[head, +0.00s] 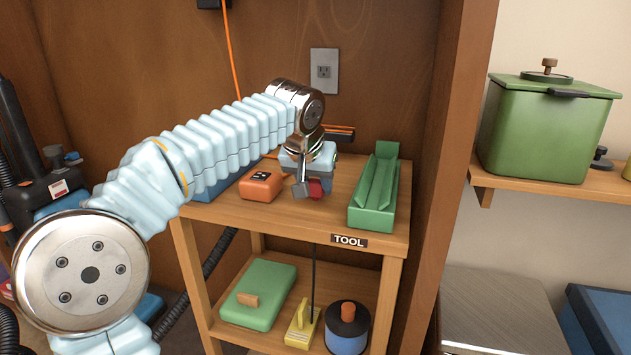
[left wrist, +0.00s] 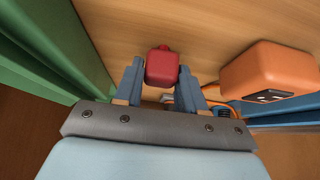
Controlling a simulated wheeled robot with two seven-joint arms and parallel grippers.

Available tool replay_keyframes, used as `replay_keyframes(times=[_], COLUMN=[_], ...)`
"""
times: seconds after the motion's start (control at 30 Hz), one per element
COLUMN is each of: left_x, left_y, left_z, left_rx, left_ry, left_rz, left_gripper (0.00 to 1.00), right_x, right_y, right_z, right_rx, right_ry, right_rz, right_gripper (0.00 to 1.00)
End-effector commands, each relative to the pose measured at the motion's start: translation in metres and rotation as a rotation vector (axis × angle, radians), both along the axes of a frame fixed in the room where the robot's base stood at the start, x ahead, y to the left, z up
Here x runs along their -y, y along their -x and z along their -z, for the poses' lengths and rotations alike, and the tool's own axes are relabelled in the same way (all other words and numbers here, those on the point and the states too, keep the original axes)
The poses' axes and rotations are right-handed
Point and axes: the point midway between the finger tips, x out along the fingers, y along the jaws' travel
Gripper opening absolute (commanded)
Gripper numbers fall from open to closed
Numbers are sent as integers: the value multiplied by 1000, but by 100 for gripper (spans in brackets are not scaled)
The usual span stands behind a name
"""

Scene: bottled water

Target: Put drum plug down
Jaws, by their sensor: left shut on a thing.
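The drum plug (left wrist: 162,68) is a small red piece between the two fingers of my left gripper (left wrist: 161,84) in the left wrist view. The gripper is shut on it. In the head view my left gripper (head: 308,188) is over the top of the wooden tool shelf (head: 285,218), and the red plug (head: 316,188) shows just beside a finger. The plug is at or very close to the shelf top; I cannot tell whether it touches. My right gripper is not in view.
An orange box with a socket (head: 262,187) stands just left of the gripper, with a cord. A green tray (head: 375,195) stands to the right. The shelf top between them is clear. The lower shelf holds a green case (head: 258,292), a yellow tool (head: 301,325) and a dark reel (head: 347,328).

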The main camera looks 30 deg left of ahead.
Motion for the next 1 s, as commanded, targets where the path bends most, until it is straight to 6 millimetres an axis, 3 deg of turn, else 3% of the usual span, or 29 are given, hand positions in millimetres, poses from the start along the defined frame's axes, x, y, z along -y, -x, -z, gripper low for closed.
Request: replay_keyframes(times=[0.23,0.27,0.4,0.73,0.83,1.0], left_x=[0,0,0,0,0,6], left_y=[0,0,0,0,0,20], left_z=[9,8,7,3,-11,-40], left_rx=[0,0,0,0,1,4], left_ry=[0,1,0,0,1,1], left_rz=[0,-1,0,0,1,1], left_gripper=[5,43,64,65,65,65], right_x=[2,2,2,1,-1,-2], right_y=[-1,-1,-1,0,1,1], right_z=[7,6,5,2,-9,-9], right_rx=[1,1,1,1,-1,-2], right_ry=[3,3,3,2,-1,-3], right_rz=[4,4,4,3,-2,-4], right_gripper=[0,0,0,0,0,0])
